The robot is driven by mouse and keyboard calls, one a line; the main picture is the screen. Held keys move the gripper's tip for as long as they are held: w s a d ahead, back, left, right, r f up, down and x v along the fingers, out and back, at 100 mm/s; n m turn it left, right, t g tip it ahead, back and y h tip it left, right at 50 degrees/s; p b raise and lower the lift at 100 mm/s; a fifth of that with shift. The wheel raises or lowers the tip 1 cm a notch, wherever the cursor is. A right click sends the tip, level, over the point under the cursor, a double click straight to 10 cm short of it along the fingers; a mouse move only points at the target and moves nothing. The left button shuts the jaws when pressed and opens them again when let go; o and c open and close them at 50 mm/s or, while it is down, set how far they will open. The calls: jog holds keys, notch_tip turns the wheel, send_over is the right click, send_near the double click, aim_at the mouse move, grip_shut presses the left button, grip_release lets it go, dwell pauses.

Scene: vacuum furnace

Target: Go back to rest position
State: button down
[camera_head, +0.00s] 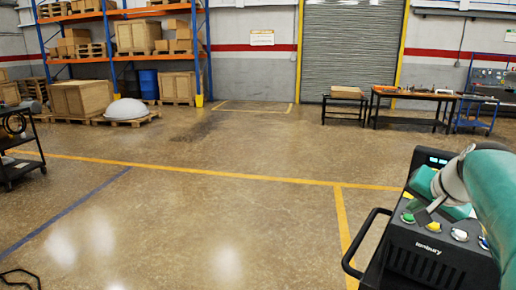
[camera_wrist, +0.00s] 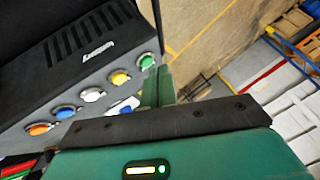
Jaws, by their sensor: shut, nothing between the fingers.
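My gripper (camera_wrist: 158,84) is shut and empty in the wrist view. Its two green fingers are together beside the green button (camera_wrist: 147,61) at the end of a row on a dark control panel (camera_wrist: 75,80). I cannot tell whether they touch the panel. In the head view, my teal arm comes in from the right and reaches over the same control panel (camera_head: 440,262). There the fingertips are hard to make out near the buttons.
A black handle (camera_head: 352,255) sticks out on the panel's left side. Open floor (camera_head: 200,210) with yellow and blue lines lies to the left. Shelving (camera_head: 120,50) with crates, a shutter door (camera_head: 350,50) and work tables (camera_head: 410,95) stand at the back. A dark cart (camera_head: 20,165) is far left.

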jog(key=s+a+f+n+g, duration=0.1)
jog(key=s+a+f+n, duration=0.2)
jog(key=a, duration=0.4)
jog(key=s+a+f+n+g, duration=0.1)
jog(key=s+a+f+n, duration=0.2)
jog(key=s+a+f, duration=0.2)
jog(key=s+a+f+n+y, duration=0.1)
jog(key=s+a+f+n, duration=0.2)
jog(key=s+a, duration=0.4)
jog(key=a+f, duration=0.1)
jog(key=a, duration=0.3)
jog(key=shift+f+g, duration=0.4)
dwell(0.6)
